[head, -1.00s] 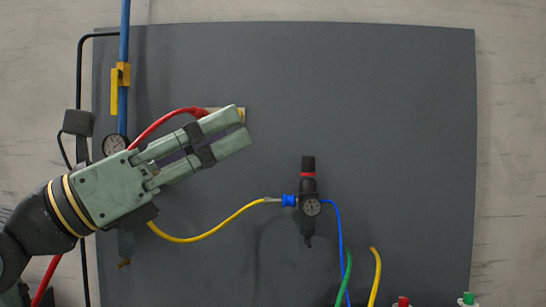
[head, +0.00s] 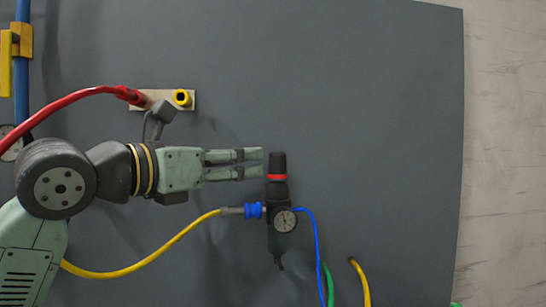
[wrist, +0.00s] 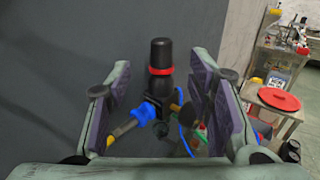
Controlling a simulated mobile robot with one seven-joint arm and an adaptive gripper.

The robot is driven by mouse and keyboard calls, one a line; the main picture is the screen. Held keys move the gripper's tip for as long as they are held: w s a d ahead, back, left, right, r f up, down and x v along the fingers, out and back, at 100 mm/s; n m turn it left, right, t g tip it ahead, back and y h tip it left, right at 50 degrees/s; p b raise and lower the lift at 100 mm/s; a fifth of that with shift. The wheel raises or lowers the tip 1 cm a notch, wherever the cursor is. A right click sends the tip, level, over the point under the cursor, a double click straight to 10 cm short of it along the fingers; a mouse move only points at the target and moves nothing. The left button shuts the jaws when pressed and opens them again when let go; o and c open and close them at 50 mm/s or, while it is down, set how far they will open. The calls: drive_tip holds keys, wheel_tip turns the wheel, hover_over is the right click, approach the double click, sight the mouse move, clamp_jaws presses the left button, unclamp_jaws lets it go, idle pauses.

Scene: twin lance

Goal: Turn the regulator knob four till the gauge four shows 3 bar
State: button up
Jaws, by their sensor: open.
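The regulator knob (head: 278,162) is a black cylinder with a red ring below it, on top of a black regulator body (head: 279,240). The gauge (head: 285,220) is a small round dial on the front of the body; its reading is too small to tell. My gripper (head: 262,163) is open, just left of the knob, with its fingers pointing at it. In the wrist view the knob (wrist: 161,55) stands between and beyond the two open fingers (wrist: 160,105), apart from both.
A blue fitting (head: 253,211) with a yellow hose (head: 150,258) joins the regulator from the left. A blue hose (head: 316,245) leaves to the right. A red hose (head: 75,96) runs to a plate (head: 150,106) above my arm. The panel (head: 390,120) right of the knob is clear.

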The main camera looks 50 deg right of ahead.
sight(272, 157)
drive_tip(key=d+p, duration=0.1)
drive_tip(key=d, duration=0.2)
drive_tip(key=d+p, duration=0.1)
drive_tip(key=d, duration=0.1)
drive_tip(key=d+p, duration=0.1)
drive_tip(key=d, duration=0.2)
drive_tip(key=shift+s+d+r, duration=0.1)
drive_tip(key=shift+s+d, duration=0.15)
drive_tip(key=shift+d, duration=0.1)
drive_tip(key=shift+d+p, duration=0.3)
drive_tip(key=shift+d, duration=0.45)
drive_tip(key=shift+c, duration=0.3)
clamp_jaws()
drive_tip(key=shift+f+n+t+b, duration=0.3)
drive_tip(key=shift+t+b, duration=0.2)
drive_tip(key=shift+b, duration=0.25)
